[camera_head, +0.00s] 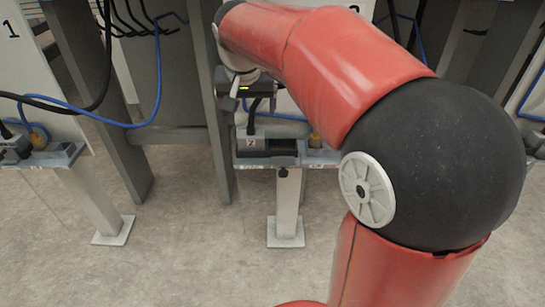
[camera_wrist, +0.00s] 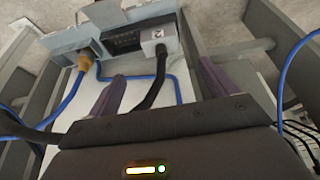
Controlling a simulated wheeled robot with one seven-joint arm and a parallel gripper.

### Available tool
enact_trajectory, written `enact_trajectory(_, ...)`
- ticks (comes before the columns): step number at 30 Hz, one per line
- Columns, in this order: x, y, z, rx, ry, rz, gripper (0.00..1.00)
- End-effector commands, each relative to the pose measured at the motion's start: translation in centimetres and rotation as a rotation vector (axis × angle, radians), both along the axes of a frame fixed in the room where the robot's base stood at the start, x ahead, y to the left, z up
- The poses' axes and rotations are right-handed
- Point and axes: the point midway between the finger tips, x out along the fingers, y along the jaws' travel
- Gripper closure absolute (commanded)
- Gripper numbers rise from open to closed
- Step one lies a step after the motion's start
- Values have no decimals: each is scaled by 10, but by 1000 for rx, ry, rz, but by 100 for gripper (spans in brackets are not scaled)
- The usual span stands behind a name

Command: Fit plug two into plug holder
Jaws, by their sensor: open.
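Plug two is a light grey block marked 2 with a thick black cable; it sits at one end of the bracket on the middle stand, in the head view (camera_head: 250,142) and in the wrist view (camera_wrist: 154,37). Beside it is a dark recessed block (camera_wrist: 126,43), which looks like the plug holder and also shows in the head view (camera_head: 283,147). I cannot tell whether the plug is seated in anything. My gripper (camera_wrist: 160,84) is open, its purple fingers apart on either side of the plug's cable.
A yellow connector (camera_wrist: 84,62) with a blue cable (camera_wrist: 68,103) sits on the bracket's other end. A similar stand (camera_head: 45,155) marked 1 is at left. Grey posts (camera_head: 210,105) flank the middle stand. The concrete floor in front (camera_head: 185,255) is clear.

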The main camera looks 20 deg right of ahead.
Motion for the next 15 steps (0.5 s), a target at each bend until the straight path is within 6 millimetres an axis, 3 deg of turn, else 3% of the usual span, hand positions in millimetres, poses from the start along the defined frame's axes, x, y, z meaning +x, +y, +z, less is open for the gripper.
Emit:
enact_trajectory(4,-40,-7,2,9,-14,43,15)
enact_trajectory(8,-105,-13,-8,15,-36,123,15)
enact_trajectory(12,-171,-16,-33,7,-64,208,15)
enact_trajectory(15,-206,-15,-53,-1,-81,255,15)
